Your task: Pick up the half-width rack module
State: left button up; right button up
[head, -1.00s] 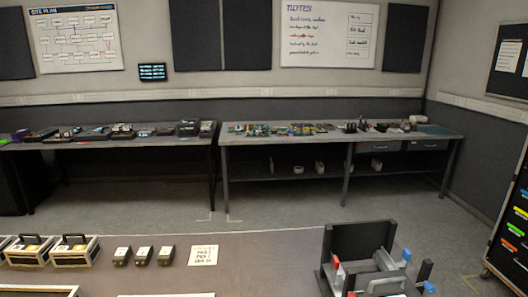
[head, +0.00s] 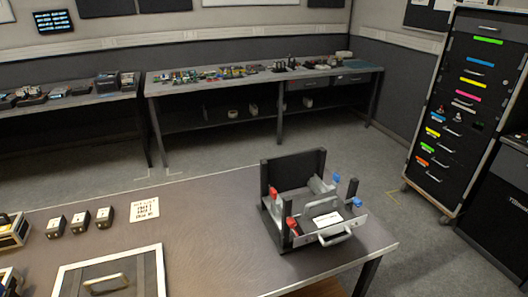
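Nothing in the head view is clearly labelled as the half-width rack module. A black stand (head: 292,173) with red and blue knobs is on the near table's right part. A grey metal unit with a front handle (head: 335,236) and a white label sits in it. A flat white-framed panel (head: 150,258) with a metal handle lies at the bottom left, cut off by the picture edge. I cannot tell which of these is the module. Neither of my grippers is in view.
The near table (head: 215,235) is clear between panel and stand. Several small dark boxes (head: 80,222) and a note card (head: 144,209) lie at its left. Benches with parts (head: 225,82) stand behind, across open floor. A tall drawer cabinet (head: 460,110) stands at the right.

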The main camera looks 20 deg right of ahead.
aim_at(326, 214)
jog(key=j+z, duration=0.1)
jog(key=z, duration=0.85)
